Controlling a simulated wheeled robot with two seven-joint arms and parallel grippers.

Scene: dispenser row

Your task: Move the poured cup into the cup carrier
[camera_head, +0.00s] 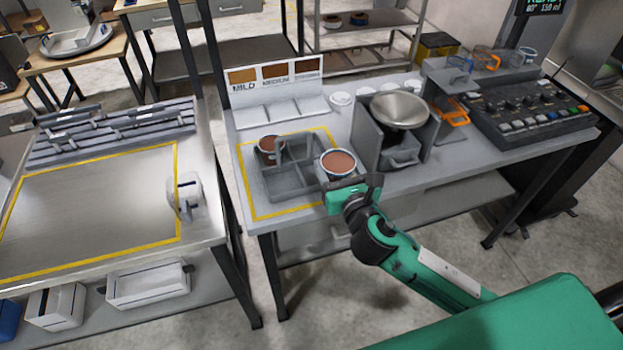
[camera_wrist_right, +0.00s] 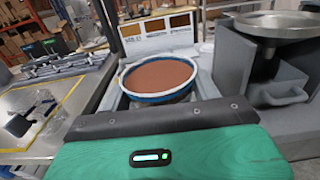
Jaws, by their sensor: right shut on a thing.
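A cup filled with brown liquid (camera_head: 337,164) is at the front right of the grey cup carrier (camera_head: 286,188), at or just above its rim. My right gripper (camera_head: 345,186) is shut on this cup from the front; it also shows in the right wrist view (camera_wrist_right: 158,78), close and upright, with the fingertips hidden. I cannot tell whether the cup's base is inside a compartment. A second brown-filled cup (camera_head: 268,148) sits in the carrier's back left compartment. The carrier stands inside a yellow outline on the table. My left gripper is not in view.
A dispenser with a metal funnel (camera_head: 400,110) stands close right of the carrier. A sign with colour swatches (camera_head: 275,78) and white lids (camera_head: 341,98) are behind it. A control panel (camera_head: 530,112) is at the far right. A separate metal table (camera_head: 90,210) stands to the left.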

